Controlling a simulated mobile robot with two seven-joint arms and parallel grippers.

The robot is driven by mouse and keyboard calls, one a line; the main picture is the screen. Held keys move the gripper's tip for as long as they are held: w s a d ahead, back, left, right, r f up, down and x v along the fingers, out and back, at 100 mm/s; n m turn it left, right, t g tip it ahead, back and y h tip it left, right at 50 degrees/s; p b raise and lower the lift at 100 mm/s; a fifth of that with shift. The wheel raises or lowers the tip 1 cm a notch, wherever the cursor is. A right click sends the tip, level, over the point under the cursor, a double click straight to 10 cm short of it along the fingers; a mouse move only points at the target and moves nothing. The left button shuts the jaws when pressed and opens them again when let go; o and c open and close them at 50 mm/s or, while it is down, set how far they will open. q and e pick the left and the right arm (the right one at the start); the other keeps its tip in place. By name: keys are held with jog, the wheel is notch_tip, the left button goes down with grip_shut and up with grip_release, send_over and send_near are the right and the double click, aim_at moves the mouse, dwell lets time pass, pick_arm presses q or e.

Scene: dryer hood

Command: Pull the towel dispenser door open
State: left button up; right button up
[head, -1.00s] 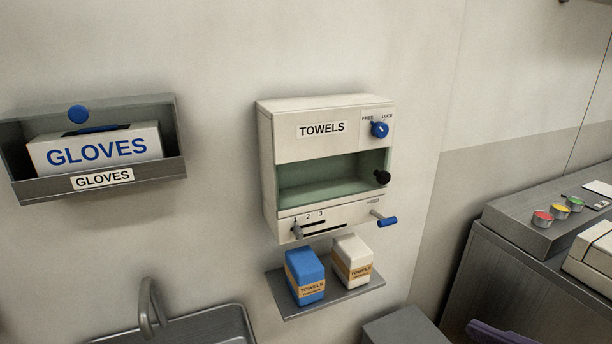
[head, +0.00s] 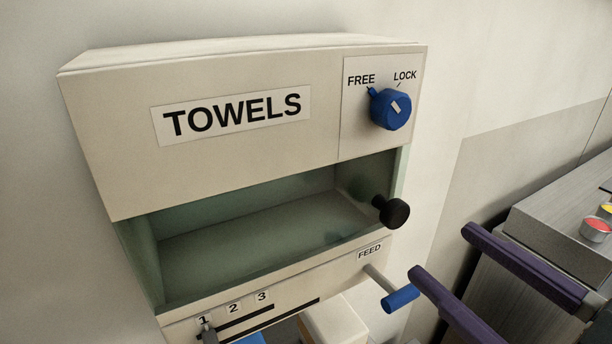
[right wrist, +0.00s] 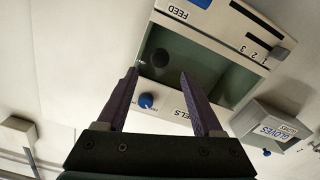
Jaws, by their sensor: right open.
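The towel dispenser (head: 240,75) fills the middle of the head view, labelled TOWELS. Its greenish see-through door (head: 250,230) looks shut, with a black round knob (head: 391,211) at its right side. The blue lock knob (head: 390,108) has its pointer towards FREE. My right gripper (head: 442,253) has purple fingers, open and empty, to the right of and below the black knob, apart from it. In the right wrist view the black knob (right wrist: 160,58) shows between and beyond the open fingers (right wrist: 158,75). My left gripper is out of view.
A blue-ended feed lever (head: 400,298) sticks out below the door, close to the lower finger. A slider (head: 209,334) sits by numbers 1 to 3. A grey counter (head: 560,220) with small cups stands at right. The gloves holder (right wrist: 262,125) shows in the right wrist view.

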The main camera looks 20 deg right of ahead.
aim_at(400, 218)
jog(key=w+p, duration=0.1)
jog(key=w, duration=0.5)
jog(key=shift+w+a, duration=0.15)
jog(key=shift+a, duration=0.05)
grip_shut()
dwell(1.2)
